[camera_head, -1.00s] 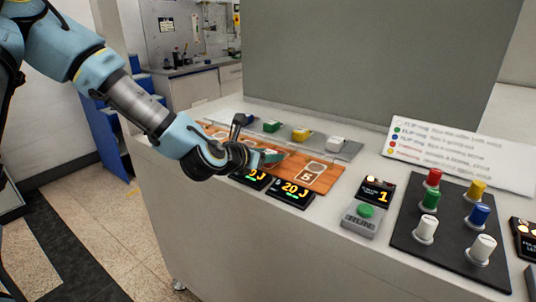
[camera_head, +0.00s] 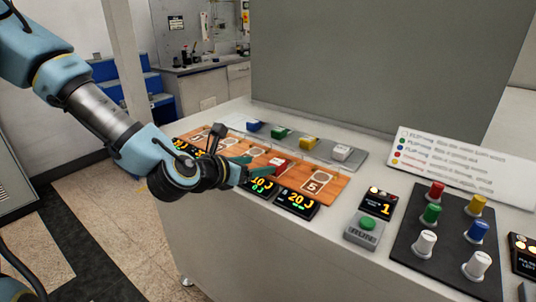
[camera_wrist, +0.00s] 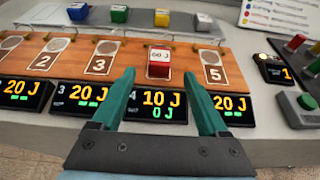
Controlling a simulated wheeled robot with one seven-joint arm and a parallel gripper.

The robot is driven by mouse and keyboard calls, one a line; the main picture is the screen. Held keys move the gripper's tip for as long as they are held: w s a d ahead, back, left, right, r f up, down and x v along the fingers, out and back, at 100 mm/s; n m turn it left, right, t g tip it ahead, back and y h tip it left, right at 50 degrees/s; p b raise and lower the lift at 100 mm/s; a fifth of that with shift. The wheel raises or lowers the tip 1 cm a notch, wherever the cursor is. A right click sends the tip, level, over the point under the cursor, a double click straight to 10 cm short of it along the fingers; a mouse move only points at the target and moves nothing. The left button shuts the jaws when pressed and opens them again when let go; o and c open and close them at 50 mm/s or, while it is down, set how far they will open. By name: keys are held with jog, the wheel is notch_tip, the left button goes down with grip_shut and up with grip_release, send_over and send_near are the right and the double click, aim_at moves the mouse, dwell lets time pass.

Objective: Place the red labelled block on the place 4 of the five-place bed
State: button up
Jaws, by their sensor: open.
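The red labelled block (camera_wrist: 159,62) sits on the wooden five-place bed (camera_wrist: 126,58), in the spot between places 3 and 5. It has a pale top with small writing. It also shows in the head view (camera_head: 280,165). My gripper (camera_wrist: 159,76) is open and empty. Its two teal fingers are apart, on the near side of the block, with a gap between them and it. In the head view my gripper (camera_head: 246,166) is at the bed's near edge, left of the block. The number of the block's place is hidden under it.
Behind the bed, a grey rack (camera_head: 300,151) holds blue, green (camera_head: 280,132), yellow (camera_head: 309,143) and white (camera_head: 342,152) blocks. Displays line the bed's near edge; the one below the block (camera_wrist: 157,104) reads 10 J and 0 J.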

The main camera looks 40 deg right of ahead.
jog(key=shift+w+r+p, duration=0.15)
jog(key=shift+r+p, duration=0.3)
jog(key=shift+p, duration=0.7)
jog(key=a+p, duration=0.1)
jog(key=p, duration=0.2)
jog(key=shift+r+p, duration=0.2)
jog(key=shift+p, duration=0.1)
jog(key=a+p, duration=0.1)
jog(key=p, duration=0.1)
jog(key=shift+s+p, duration=0.3)
jog(key=shift+s+a+f+p, duration=0.1)
jog(key=shift+p, duration=0.25)
jog(key=shift+f, duration=0.15)
